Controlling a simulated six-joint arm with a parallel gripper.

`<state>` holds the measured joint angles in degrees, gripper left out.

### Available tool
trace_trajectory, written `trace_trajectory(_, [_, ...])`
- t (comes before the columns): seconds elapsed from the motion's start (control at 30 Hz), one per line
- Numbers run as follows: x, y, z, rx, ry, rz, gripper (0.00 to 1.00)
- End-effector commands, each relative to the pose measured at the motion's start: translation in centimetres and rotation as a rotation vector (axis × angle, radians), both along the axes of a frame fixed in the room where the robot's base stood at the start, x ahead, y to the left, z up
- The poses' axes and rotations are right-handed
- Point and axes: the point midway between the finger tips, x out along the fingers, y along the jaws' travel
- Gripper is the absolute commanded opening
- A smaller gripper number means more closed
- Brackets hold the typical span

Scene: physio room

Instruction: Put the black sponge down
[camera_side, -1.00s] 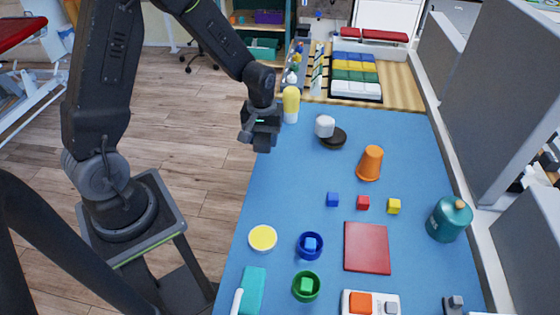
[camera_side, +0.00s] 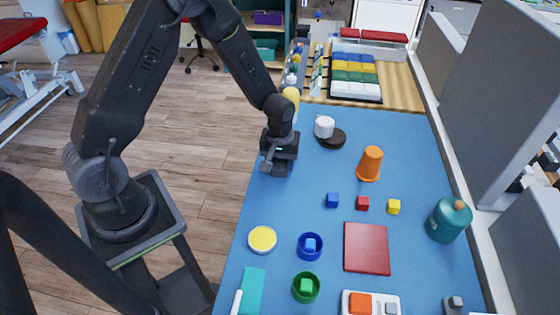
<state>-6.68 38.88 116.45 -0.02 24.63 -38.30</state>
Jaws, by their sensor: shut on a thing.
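My gripper (camera_side: 276,166) is at the left side of the blue table, near its left edge. It is shut on the black sponge, which is hard to tell apart from the dark fingers at this size. The gripper points down and is low over the mat. I cannot tell whether the sponge touches the surface.
The blue table (camera_side: 290,208) is clear just below and right of my gripper. A black disc (camera_side: 338,137) with a white cup (camera_side: 324,127) lies to the right, and a yellow bottle (camera_side: 291,96) stands behind. An orange cup (camera_side: 370,163), small cubes and a yellow-lidded tub (camera_side: 262,239) are nearby.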

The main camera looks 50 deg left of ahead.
Motion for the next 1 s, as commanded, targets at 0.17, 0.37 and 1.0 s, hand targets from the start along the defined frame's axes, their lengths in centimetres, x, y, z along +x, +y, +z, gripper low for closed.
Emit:
trace_trajectory(0.17, [0.0, 0.0, -0.3, 0.0, 0.001, 0.0, 0.55])
trace_trajectory(0.37, [0.0, 0.0, -0.2, 0.0, 0.001, 0.0, 0.72])
trace_trajectory(1.0, [0.1, 0.0, 6.3, 0.001, -0.006, 0.0, 0.72])
